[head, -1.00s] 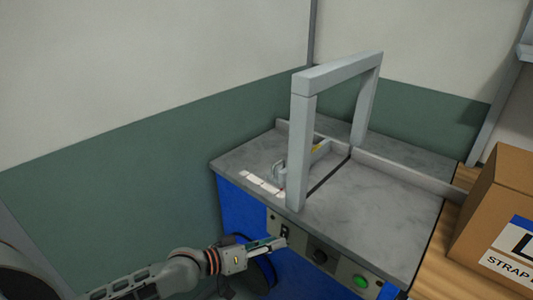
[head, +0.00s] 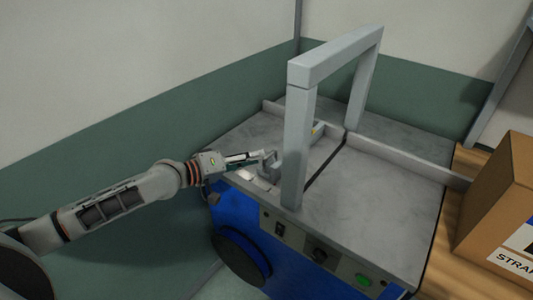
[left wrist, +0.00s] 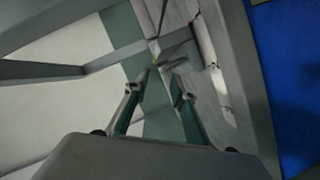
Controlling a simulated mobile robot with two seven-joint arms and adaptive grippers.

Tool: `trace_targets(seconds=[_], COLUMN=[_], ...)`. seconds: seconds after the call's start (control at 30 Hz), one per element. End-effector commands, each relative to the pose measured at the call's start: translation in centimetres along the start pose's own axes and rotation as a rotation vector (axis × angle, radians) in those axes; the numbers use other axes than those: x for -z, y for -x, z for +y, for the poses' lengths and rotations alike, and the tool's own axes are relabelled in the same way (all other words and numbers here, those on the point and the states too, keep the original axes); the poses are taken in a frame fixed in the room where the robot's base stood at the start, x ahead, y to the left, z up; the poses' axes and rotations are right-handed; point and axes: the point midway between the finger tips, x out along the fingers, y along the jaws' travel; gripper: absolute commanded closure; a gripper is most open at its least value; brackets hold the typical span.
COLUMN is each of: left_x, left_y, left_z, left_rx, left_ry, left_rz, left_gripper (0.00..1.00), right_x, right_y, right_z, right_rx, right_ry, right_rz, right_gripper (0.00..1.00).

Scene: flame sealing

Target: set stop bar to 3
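The stop bar (head: 322,133) is a grey bar with a yellow mark, lying on the grey machine top behind the near post of the arch. Its upright grey handle (head: 270,171) stands at the left end, beside a white scale strip (head: 241,173) partly hidden by my gripper; the scale numbers cannot be read. My left gripper (head: 264,156) is at the handle, just above the table top. In the left wrist view my left gripper (left wrist: 158,82) has its fingers apart, with the grey handle (left wrist: 177,55) just beyond the tips. Whether they touch cannot be told. My right gripper is not in view.
The grey arch (head: 300,130) stands right of the handle, close to my gripper. The front panel has a black knob (head: 319,255) and a green button (head: 363,280). A cardboard box (head: 500,205) sits on the wooden table at right.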

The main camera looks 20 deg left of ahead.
Motion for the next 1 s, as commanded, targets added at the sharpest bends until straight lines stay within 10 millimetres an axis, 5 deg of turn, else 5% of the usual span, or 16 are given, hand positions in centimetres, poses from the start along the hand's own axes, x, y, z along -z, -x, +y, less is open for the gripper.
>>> trace_targets(seconds=[0.3,0.7,0.8,1.0], left_x=[0.1,0.0,0.0,-0.1], left_y=[-4.4,-5.1,-5.1,-5.1], left_z=[0.1,0.0,0.0,0.0], left_rx=[-0.001,0.001,0.001,0.000], left_ry=[0.000,-0.002,-0.002,0.000], left_rz=[0.002,0.000,0.000,-0.001], left_gripper=[0.75,0.75,1.00,1.00], right_x=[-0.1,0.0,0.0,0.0], right_y=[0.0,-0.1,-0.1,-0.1], right_z=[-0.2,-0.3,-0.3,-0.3], right_rx=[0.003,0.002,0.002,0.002], right_ry=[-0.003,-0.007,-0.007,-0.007], right_rz=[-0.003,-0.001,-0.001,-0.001], right_gripper=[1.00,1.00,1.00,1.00])
